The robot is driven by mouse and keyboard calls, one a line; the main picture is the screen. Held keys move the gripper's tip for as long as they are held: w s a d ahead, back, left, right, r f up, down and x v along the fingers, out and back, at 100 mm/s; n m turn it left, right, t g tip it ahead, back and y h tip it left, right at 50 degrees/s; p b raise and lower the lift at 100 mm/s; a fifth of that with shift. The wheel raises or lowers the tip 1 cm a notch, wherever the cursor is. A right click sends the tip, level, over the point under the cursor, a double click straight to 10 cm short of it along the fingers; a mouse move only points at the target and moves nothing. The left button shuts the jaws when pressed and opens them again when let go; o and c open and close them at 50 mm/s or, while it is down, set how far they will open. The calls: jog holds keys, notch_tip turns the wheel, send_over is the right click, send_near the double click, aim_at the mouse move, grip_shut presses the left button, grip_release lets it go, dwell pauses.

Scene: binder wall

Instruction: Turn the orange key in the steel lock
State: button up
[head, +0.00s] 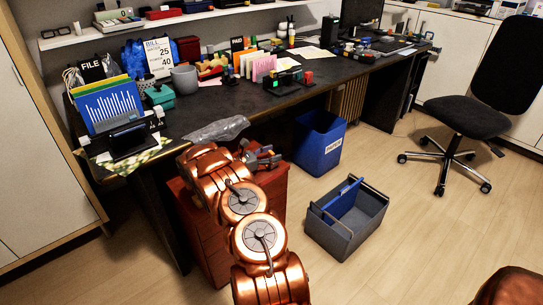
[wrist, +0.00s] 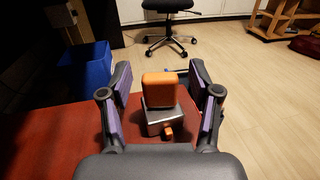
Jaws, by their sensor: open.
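In the wrist view the steel lock (wrist: 155,121) is a small silver box on the red cabinet top (wrist: 50,135). The orange key (wrist: 160,90) shows as a blocky orange head above the lock. A small orange tab (wrist: 168,132) sticks out at the lock's near side. My gripper (wrist: 160,80) is open, with one finger on each side of the orange head and a gap on both sides. In the head view my gripper (head: 262,155) is over the red cabinet (head: 272,190); I cannot make out the lock or key there.
The dark desk (head: 225,103) with many items runs behind the cabinet. A blue bin (head: 318,145) and a grey crate (head: 345,232) stand on the floor to the right. An office chair (head: 475,117) is farther right. The floor between is clear.

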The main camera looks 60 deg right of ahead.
aim_at(271, 153)
notch_tip(271, 153, up, 9)
jog(key=shift+r, duration=0.15)
dwell(0.4)
jog(key=shift+s+a+r, duration=0.1)
jog(key=shift+a+r, duration=0.05)
jog(key=shift+a, duration=0.05)
jog(key=s+a+r+m+y, duration=0.3)
jog(key=s+a+r, duration=0.1)
jog(key=a, duration=0.5)
jog(key=s+a+r+m+y, duration=0.3)
jog(key=s+a+m, duration=0.1)
jog(key=a, duration=0.4)
jog(key=s+a+f+m+t+y, duration=0.1)
jog(key=s+a+m+t+y, duration=0.15)
jog(key=s+a, duration=0.7)
jog(key=s+a+m+t+y, duration=0.15)
jog(key=a+y, duration=0.25)
jog(key=a, duration=1.3)
jog(key=s+a+f+m+t+y, duration=0.15)
jog(key=s+a+y, duration=0.35)
jog(key=a, duration=0.8)
notch_tip(271, 153, up, 24)
jog(key=s+h+p, duration=0.1)
jog(key=s+p, duration=0.1)
jog(key=p, duration=1.9)
jog(key=shift+f+t, duration=0.2)
jog(key=shift+t, duration=0.25)
